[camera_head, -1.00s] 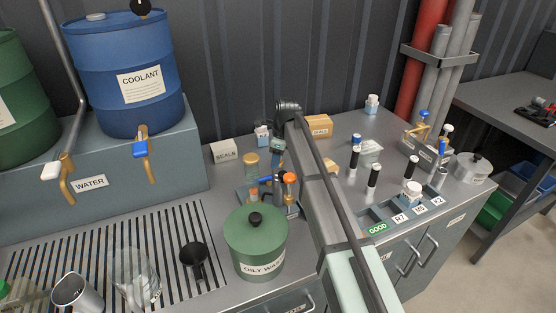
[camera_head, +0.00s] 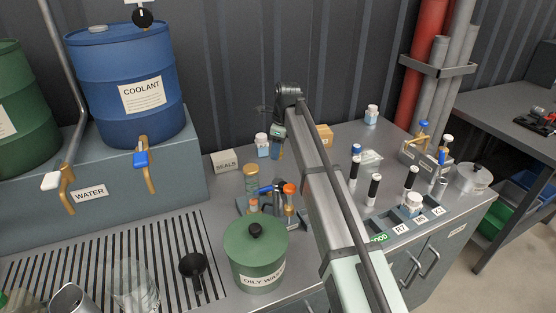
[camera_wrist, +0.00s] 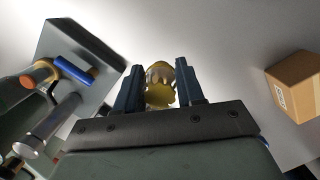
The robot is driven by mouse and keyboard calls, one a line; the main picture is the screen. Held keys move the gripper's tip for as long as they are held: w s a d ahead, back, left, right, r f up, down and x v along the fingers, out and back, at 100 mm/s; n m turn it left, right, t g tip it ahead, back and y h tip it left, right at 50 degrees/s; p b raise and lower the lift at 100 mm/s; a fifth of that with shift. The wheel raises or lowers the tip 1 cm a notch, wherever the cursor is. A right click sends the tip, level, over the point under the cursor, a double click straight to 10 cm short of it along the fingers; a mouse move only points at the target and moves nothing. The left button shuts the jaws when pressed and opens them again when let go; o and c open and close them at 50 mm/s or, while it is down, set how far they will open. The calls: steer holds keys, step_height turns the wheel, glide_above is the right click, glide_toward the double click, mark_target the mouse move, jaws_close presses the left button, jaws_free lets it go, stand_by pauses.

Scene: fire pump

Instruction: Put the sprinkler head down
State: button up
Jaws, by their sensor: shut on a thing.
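The sprinkler head (camera_wrist: 160,84) is a small brass-coloured piece with a scalloped yellow end. It sits between the two blue fingers of my gripper (camera_wrist: 159,88) in the wrist view, and the fingers are shut on it. In the head view my gripper (camera_head: 277,150) points down over the back of the bench, between the SEALS box and the cardboard box. There the sprinkler head is too small and covered to make out. I cannot tell whether it touches the bench top.
A stand with a blue-handled valve (camera_head: 270,190) is left of my arm, behind the green OILY WASTE can (camera_head: 256,255). A SEALS box (camera_head: 226,162), a white-capped bottle (camera_head: 262,144) and a cardboard box (camera_head: 324,137) are near my gripper. A labelled tray (camera_head: 400,230) stands right.

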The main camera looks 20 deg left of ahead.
steer(key=shift+w+d+r, duration=0.1)
steer(key=shift+r, duration=0.35)
steer(key=w+d+m, duration=0.1)
steer(key=w+d, duration=1.2)
steer(key=shift+s+a+f, duration=0.15)
steer(key=shift+f, duration=2.15)
steer(key=shift+s+a+f, duration=0.1)
steer(key=shift+f, duration=2.15)
steer(key=shift+f, duration=0.2)
steer(key=o, duration=1.1)
steer(key=shift+c, duration=0.2)
step_height(320, 180, up, 12)
steer(key=d, duration=0.1)
steer(key=shift+d+r, duration=0.15)
steer(key=shift+d, duration=0.25)
